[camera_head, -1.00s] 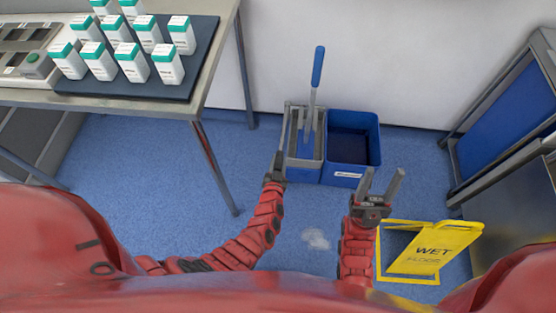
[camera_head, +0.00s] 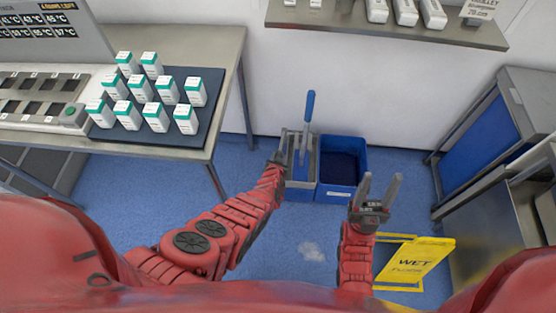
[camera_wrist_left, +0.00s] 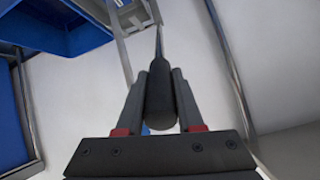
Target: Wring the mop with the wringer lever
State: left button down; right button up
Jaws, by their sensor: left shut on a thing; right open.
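The mop (camera_head: 309,108) stands nearly upright, its blue-topped handle rising from the grey wringer (camera_head: 314,158) on the left side of the bucket unit. The mop's head is hidden inside the wringer. My left gripper (camera_head: 277,158) is at the wringer's left side, shut on the wringer lever (camera_head: 283,140). In the left wrist view the lever's dark, rounded grip (camera_wrist_left: 160,95) sits between the two fingers (camera_wrist_left: 160,100). My right gripper (camera_head: 377,190) is open and empty, with its fingers pointing up in the picture, in front of the blue bucket (camera_head: 343,190).
A yellow wet-floor sign (camera_head: 420,260) stands right of my right arm. A pale wet patch (camera_head: 311,251) lies on the blue floor. A table (camera_head: 225,60) with white-and-green boxes is at left, a wall shelf (camera_head: 340,22) above, and a metal cart (camera_head: 480,130) at right.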

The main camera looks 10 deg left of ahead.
pick_arm(q)
jog(key=shift+w+r, duration=0.1)
dwell(0.3)
jog(key=c, duration=0.5)
grip_release()
jog(key=shift+c, duration=0.2)
jog(key=shift+s+r+p, duration=0.2)
jog(key=shift+p, duration=0.2)
jog(key=p+v, duration=1.6)
jog(key=v, duration=0.1)
